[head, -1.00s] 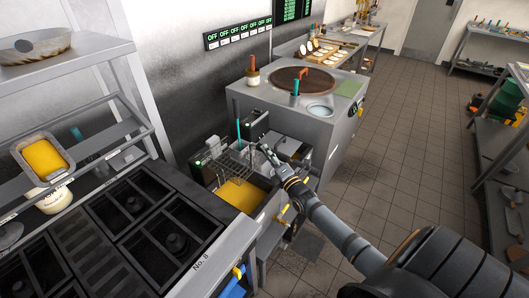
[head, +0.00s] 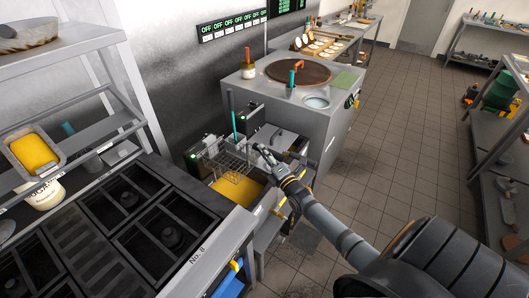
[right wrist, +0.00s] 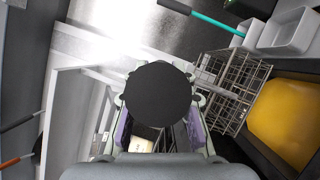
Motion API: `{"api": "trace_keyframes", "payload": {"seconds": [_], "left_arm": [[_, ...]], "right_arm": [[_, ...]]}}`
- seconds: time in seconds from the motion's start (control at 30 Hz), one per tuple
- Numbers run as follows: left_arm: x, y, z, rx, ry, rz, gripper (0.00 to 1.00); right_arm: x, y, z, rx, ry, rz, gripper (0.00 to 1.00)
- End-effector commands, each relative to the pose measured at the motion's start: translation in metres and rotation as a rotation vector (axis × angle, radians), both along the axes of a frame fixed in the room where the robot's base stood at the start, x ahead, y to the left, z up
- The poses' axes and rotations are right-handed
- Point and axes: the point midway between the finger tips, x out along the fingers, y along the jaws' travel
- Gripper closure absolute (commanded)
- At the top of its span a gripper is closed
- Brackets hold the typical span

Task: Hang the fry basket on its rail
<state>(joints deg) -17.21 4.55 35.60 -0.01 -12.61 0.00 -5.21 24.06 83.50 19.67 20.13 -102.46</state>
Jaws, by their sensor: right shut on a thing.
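The wire fry basket (head: 232,160) hangs above the fryer's yellow oil (head: 239,189), toward its back edge. It also shows in the right wrist view (right wrist: 232,88), left of the yellow oil (right wrist: 289,117). My right gripper (head: 262,152) is at the basket's right side, shut on its handle. In the right wrist view a dark round shape covers the middle, so the grip itself is hidden. The basket's rail cannot be made out clearly; the fryer's back housing (head: 203,151) stands behind and left of the basket. My left gripper is out of view.
A teal-handled tool (head: 234,124) stands upright just behind the basket. The round tandoor lid (head: 298,74) is beyond the fryer. The black burner range (head: 145,225) borders the fryer on the left. Open tiled floor (head: 385,150) lies to the right.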

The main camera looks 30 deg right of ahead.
Motion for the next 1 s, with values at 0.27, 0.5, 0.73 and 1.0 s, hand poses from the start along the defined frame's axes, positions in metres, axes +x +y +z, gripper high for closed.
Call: {"api": "trace_keyframes", "payload": {"seconds": [0.27,0.5,0.73,1.0], "left_arm": [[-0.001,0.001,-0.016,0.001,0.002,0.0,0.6],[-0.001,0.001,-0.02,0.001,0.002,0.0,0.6],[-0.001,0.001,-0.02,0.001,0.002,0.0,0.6],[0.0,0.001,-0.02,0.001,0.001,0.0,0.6]], "right_arm": [[0.001,0.0,-0.019,0.001,-0.005,0.001,1.0],[0.0,0.0,-0.027,0.002,-0.004,0.001,1.0],[0.0,0.0,-0.028,0.002,-0.005,0.001,1.0],[0.0,0.0,-0.029,0.002,-0.005,0.001,1.0]]}}
